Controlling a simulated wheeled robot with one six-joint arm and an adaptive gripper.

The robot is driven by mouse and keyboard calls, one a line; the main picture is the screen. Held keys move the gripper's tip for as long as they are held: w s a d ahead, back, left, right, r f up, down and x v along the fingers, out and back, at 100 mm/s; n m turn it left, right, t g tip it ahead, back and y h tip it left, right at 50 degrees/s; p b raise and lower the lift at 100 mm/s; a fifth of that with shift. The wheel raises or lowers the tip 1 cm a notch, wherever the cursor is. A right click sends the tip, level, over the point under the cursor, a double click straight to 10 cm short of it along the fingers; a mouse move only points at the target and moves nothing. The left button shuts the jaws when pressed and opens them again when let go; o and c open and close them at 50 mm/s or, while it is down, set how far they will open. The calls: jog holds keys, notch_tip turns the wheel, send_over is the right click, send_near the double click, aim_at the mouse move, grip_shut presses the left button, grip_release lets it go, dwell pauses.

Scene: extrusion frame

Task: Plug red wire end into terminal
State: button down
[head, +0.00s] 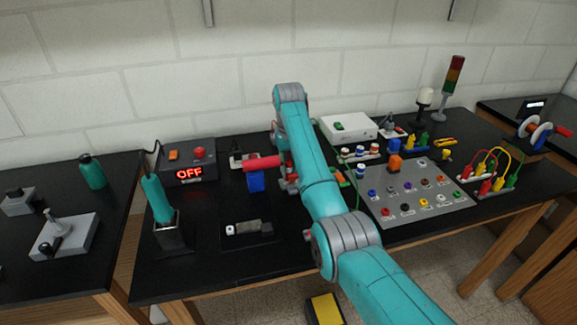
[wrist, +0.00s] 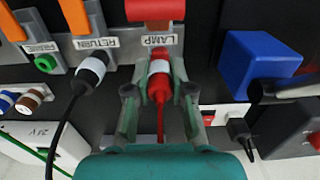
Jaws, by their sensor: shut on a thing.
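In the wrist view my gripper (wrist: 157,78) is shut on the red wire end (wrist: 159,88), a red plug with a pale band, one finger on each side. Its red wire (wrist: 161,125) trails back toward my wrist. The fingers and plug hide the opening, so I cannot tell whether the tip is inside. In the head view my arm hides the plug and most of my gripper.
Left of LAMP, a black wire's plug (wrist: 91,69) sits at RETURN, beside a green socket (wrist: 46,63). A blue block (wrist: 259,64) stands close on the right. In the head view, a grey panel (head: 376,203) with coloured sockets lies right of my arm.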

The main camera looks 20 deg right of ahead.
jog(key=shift+f, duration=0.45)
dwell(0.6)
jog(key=c, duration=0.9)
grip_release()
jog(key=shift+c, duration=0.2)
jog(key=shift+r, duration=0.1)
